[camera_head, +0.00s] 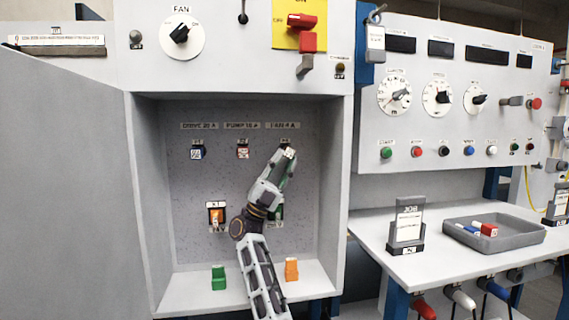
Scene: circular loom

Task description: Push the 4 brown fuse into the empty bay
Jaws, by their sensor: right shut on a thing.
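My right gripper (287,154) reaches up inside the open grey cabinet (143,190). It is shut at the right-hand bay of the upper row, just below the "FAN 4 A" label (283,126). The thing in its jaws is almost wholly hidden by the fingers; its brown colour does not show, and I cannot tell how deep it sits in the bay. The bays under "DRIVE 20 A" and "PUMP 10 A" hold a blue-and-white fuse (197,153) and a red-and-white fuse (243,152). My left gripper is not in view.
A lit orange unit (216,216) sits lower on the back wall; a green one is partly behind my arm. A green block (219,278) and an orange block (291,269) stand on the cabinet floor. A grey tray (520,238) lies on the right-hand bench.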

